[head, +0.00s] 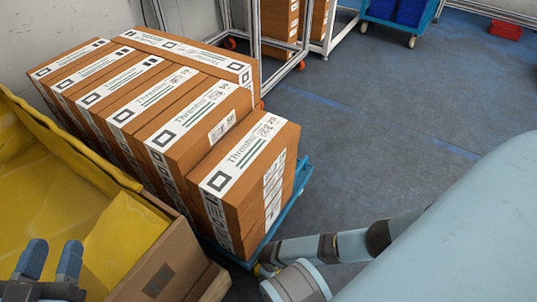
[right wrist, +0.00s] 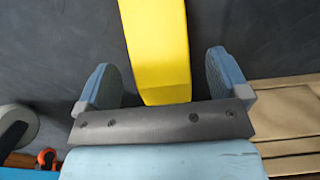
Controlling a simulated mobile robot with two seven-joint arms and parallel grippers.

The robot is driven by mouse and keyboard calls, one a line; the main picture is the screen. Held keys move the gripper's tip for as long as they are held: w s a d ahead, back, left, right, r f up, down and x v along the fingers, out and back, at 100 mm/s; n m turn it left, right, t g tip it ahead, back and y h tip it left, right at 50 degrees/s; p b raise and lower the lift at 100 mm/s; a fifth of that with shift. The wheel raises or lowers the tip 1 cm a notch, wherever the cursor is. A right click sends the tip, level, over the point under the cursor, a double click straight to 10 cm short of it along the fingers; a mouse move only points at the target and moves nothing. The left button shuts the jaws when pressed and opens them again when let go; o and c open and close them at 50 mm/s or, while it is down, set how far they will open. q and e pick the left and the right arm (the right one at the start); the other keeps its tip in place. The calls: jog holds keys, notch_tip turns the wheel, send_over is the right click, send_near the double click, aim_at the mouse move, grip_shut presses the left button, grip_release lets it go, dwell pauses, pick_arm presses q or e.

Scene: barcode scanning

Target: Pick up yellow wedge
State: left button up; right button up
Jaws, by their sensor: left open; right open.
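The yellow wedge (right wrist: 155,30) shows in the right wrist view as a long yellow piece over the dark floor. It runs from the top edge down between the fingers of my right gripper (right wrist: 160,66). That gripper is open, with a gap on each side of the wedge. The wedge's lower end meets the gripper's grey palm bar in the picture; I cannot tell if they touch. In the head view my right gripper cannot be made out. My left gripper (head: 52,258) is open and empty at the lower left, in front of a cardboard box (head: 160,275).
The cardboard box holds yellow sheeting (head: 75,205). Brown labelled cartons (head: 250,165) stand in rows on a blue base (head: 290,205). Metal frame racks and a blue cart (head: 400,12) stand behind. The floor (head: 370,110) at centre right is clear.

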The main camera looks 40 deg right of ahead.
jog(key=shift+f, duration=0.5)
jog(key=c, duration=1.1)
jog(key=shift+r, duration=0.15)
